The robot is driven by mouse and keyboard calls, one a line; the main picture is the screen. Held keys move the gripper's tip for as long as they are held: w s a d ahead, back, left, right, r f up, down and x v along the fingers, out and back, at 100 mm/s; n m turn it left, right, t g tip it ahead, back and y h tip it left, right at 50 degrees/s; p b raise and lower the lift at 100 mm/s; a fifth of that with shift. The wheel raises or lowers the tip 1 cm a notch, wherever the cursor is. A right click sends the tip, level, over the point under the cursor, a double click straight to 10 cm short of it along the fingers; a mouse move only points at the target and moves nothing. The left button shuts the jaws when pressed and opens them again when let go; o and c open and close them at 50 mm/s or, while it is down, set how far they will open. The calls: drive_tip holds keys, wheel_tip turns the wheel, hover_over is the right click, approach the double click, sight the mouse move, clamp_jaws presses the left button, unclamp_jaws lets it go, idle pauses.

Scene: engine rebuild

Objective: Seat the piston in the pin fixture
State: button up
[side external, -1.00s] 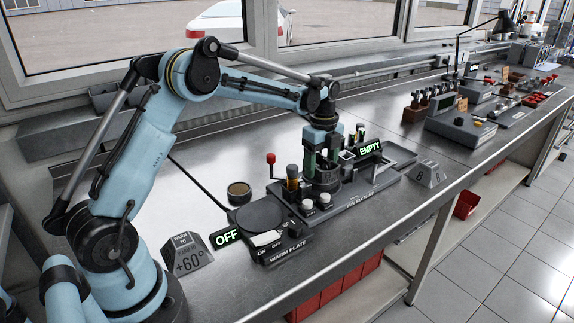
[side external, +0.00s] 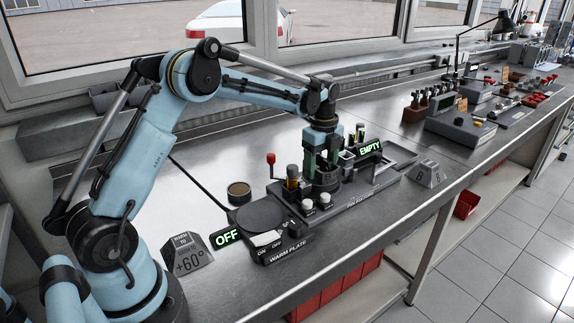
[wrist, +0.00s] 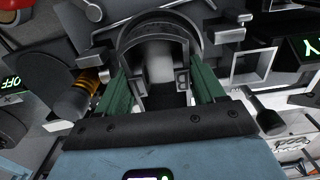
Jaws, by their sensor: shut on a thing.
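My gripper (side external: 323,168) points down over the pin fixture in the side view. Its green fingers are shut on the grey piston (wrist: 160,62), one on each side of it, in the wrist view. The round dark cup of the pin fixture (side external: 325,183) is directly below and around the fingertips. Its curved rim (wrist: 160,20) shows beyond the piston in the wrist view. The fingers and the cup hide much of the piston, and I cannot tell whether it rests on the bottom. A green sign (side external: 369,149) behind the fixture reads EMPTY.
The warm plate (side external: 260,214) is left of the fixture, with a sign (side external: 226,236) reading OFF. A red-knobbed lever (side external: 271,160) and an amber-banded tool (wrist: 88,84) stand close to my gripper. An open tray (side external: 400,156) is to the right.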

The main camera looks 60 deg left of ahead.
drive_tip(key=shift+f, duration=0.7)
idle(0.6)
drive_tip(key=o, duration=1.5)
drive_tip(key=shift+c, duration=0.2)
drive_tip(key=shift+o, duration=0.2)
drive_tip(key=shift+r, duration=0.1)
drive_tip(key=shift+r, duration=3)
